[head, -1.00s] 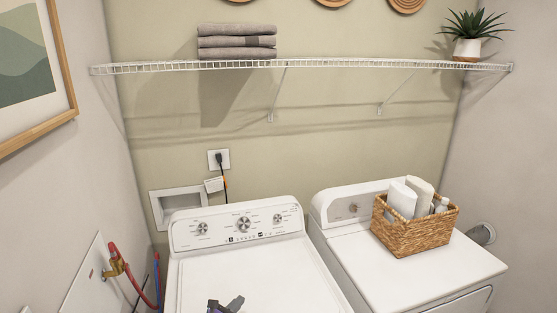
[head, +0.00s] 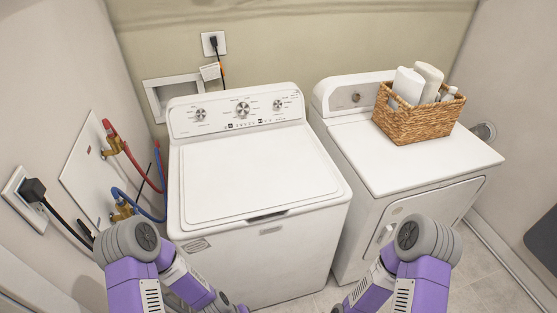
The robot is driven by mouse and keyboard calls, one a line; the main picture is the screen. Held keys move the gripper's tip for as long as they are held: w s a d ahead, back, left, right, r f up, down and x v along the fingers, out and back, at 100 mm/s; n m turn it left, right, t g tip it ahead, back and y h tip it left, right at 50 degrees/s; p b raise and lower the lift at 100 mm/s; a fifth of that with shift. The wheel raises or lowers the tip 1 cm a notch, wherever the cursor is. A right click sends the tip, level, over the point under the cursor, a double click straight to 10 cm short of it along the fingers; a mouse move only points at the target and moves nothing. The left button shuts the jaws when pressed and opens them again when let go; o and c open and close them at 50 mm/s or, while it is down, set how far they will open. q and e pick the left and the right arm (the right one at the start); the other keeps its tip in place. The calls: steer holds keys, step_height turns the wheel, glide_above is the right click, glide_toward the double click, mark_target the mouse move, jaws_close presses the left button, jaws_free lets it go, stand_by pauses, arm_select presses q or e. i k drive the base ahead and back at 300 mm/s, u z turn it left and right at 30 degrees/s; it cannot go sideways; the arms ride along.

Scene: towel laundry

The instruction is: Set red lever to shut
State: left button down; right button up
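A white valve panel (head: 85,183) is set on the left wall. A brass valve (head: 115,147) with a red hose (head: 135,160) is at its upper part. A second brass valve (head: 122,212) with a blue hose (head: 146,211) is lower down. A small red mark shows beside the upper valve; I cannot make out the red lever clearly or its setting. My two purple arms come up from the bottom edge, the left one near the lower valve. The fingers of both grippers are not visible.
The white washer (head: 255,173) stands right of the panel, with a dryer (head: 435,165) beside it. A wicker basket (head: 418,124) with bottles and rolls sits on the dryer. A black plug (head: 33,188) and cord are on the left wall. The washer lid is clear.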

mark_target(125, 144)
steer(key=z, duration=1.05)
steer(key=i, duration=0.55)
steer(key=u, duration=2.6)
